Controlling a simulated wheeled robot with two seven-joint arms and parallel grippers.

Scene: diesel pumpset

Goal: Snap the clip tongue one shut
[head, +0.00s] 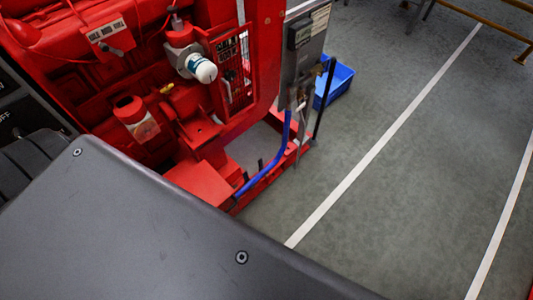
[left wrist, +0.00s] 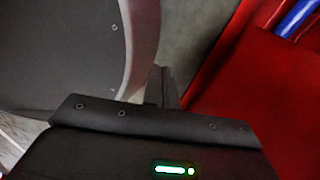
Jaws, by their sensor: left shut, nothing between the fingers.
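No clip tongue can be made out in either view. The red diesel pumpset (head: 185,100) fills the upper left of the head view. A blue hose (head: 287,135) curves down along its right end to the red base frame, and a short piece of blue hose (left wrist: 298,18) shows at the top right of the left wrist view. My left gripper (left wrist: 162,80) is shut and empty, in front of grey floor and left of a red surface (left wrist: 260,85). It cannot be made out in the head view. My right gripper is in neither view.
A grey control box (head: 302,55) stands at the pumpset's right end, with a blue crate (head: 340,82) on the floor behind it. A white-capped filter (head: 202,69) sticks out from the engine. The grey floor (head: 400,170) with white lines is clear to the right.

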